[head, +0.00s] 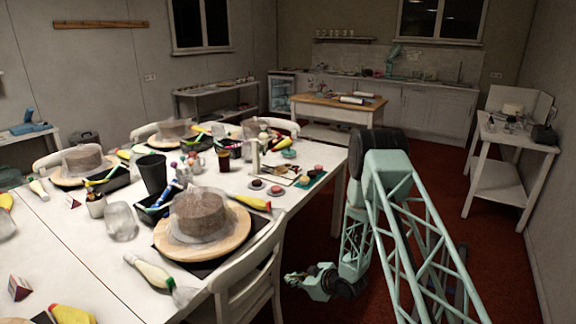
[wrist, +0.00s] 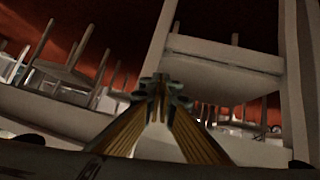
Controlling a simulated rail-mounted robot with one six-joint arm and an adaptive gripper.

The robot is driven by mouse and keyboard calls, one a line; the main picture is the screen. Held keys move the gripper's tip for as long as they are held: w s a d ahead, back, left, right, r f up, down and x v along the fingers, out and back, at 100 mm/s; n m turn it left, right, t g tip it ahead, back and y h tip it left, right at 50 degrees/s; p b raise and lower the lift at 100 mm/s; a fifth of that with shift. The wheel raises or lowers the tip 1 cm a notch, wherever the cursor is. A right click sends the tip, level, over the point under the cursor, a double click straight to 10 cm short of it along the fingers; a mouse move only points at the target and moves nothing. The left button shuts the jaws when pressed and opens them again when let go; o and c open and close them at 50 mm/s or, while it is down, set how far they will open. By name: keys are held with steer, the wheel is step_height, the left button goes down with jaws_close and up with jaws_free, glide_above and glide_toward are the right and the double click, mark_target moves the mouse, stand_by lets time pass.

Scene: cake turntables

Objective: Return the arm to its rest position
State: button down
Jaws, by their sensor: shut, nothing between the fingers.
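My gripper (head: 292,280) hangs low over the red floor in the head view, at the end of my folded arm, to the right of the front chair. It is apart from the table and holds nothing that I can see. In the wrist view its two fingers (wrist: 160,88) meet at the tips and are shut, with yellow-brown inner sides. Chair legs and pale table parts show behind them there, with red floor at the top.
A white table (head: 320,155) fills the left, with cakes on round wooden boards (head: 240,225), bottles and cups. A white chair (head: 245,275) stands at its front edge, close to my gripper. A wooden-topped island (head: 330,108) and a side table (head: 505,140) stand farther back. Red floor lies open to the right.

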steer(key=w+d+r+m+h, duration=0.1)
steer(key=w+d+r, duration=0.15)
steer(key=r, duration=0.45)
steer(key=w+d+r+h, duration=0.1)
steer(key=d+r+h, duration=0.1)
steer(key=d+r, duration=0.35)
steer(key=s+d+r+m+h, duration=0.15)
steer(key=s+d+r, duration=0.3)
steer(key=r, duration=0.65)
steer(key=s+d+r+m+h, duration=0.1)
steer(key=s+d+r+h, duration=0.3)
steer(key=r, duration=0.7)
steer(key=s+d+r+m+y, duration=0.15)
steer(key=s+r, duration=0.35)
steer(key=r, duration=0.6)
steer(key=s+d+r+m+g+h, duration=0.1)
steer(key=s+r, duration=0.3)
steer(key=s, duration=0.4)
steer(key=s+d+r+m, duration=0.1)
steer(key=s+d+r, duration=0.1)
steer(key=s+r, duration=0.45)
steer(key=s+d+r+m+g+h, duration=0.1)
steer(key=s+r+m, duration=0.15)
steer(key=s, duration=0.65)
steer(key=s+a+r, duration=0.1)
steer(key=s, duration=1.3)
steer(key=s+a+r+m+g+y, duration=0.1)
steer(key=s, duration=1.3)
steer(key=shift+r+g, duration=0.3)
steer(key=shift+r, duration=0.05)
